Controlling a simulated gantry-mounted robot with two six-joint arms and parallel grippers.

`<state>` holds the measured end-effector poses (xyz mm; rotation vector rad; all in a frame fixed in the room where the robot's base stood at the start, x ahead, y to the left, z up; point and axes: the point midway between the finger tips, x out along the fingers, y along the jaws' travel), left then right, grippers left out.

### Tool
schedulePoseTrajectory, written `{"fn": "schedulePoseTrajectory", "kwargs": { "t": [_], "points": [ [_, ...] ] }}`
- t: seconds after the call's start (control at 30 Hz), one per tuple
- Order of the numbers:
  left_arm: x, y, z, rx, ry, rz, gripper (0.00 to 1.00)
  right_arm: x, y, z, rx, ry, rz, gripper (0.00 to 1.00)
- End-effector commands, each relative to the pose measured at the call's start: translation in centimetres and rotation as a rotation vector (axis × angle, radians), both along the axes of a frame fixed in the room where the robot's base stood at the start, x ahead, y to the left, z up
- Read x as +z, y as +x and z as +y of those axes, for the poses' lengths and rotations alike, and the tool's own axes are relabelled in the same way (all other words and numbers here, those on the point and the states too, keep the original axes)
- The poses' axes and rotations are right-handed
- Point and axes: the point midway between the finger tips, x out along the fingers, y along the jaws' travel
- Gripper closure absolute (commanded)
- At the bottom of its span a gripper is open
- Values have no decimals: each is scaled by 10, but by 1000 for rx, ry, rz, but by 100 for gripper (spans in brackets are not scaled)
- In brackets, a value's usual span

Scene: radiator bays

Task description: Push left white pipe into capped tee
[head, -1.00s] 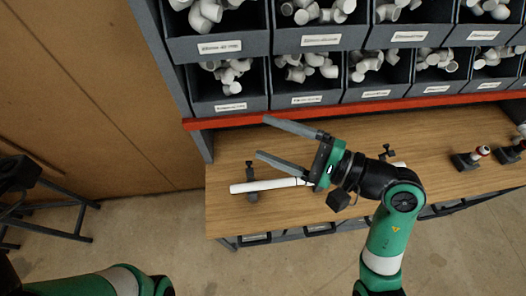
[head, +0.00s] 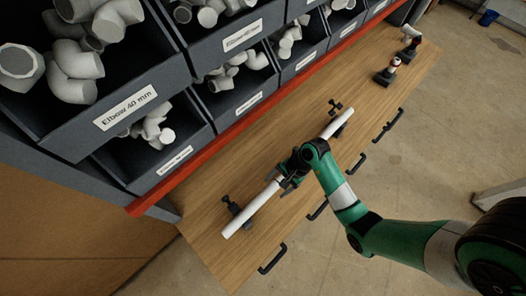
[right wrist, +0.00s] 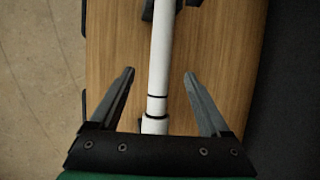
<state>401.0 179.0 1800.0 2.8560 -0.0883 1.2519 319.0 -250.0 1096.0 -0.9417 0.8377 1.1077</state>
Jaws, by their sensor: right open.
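The left white pipe (head: 250,210) lies along the wooden bench, its near end on a black clamp stand (head: 234,209). A white length (head: 338,122) in the same line shows beyond my right gripper (head: 286,182), at another black stand. In the right wrist view the right gripper (right wrist: 159,73) is open. Its fingers are on either side of the white pipe (right wrist: 160,50), with gaps on both sides. Two dark rings (right wrist: 156,97) mark a joint on the pipe close to the palm. I cannot make out the capped tee; my gripper hides the middle of the line. My left gripper is out of view.
Bins of grey elbow fittings (head: 75,75) stand behind the bench, above a red rail (head: 240,120). A red-and-white fitting in a black holder (head: 388,72) is at the far end. Black handles (head: 272,258) line the front edge. Bench top (head: 215,255) around the pipe is mostly clear.

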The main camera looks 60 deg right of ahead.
Motion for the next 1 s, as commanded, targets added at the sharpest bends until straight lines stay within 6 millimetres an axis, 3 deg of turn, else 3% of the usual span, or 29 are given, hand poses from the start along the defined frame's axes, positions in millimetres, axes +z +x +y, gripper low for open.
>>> {"fn": "schedulePoseTrajectory", "kwargs": {
  "t": [0.4,0.6,0.83,1.0],
  "points": [
    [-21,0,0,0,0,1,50,-80,20,31,4,1,2,20],
    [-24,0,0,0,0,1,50,-95,25,36,2,0,-1,20],
    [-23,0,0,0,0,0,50,-95,26,37,1,-2,-1,20],
    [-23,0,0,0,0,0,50,-95,25,37,0,-1,-1,49]
  ]
}}
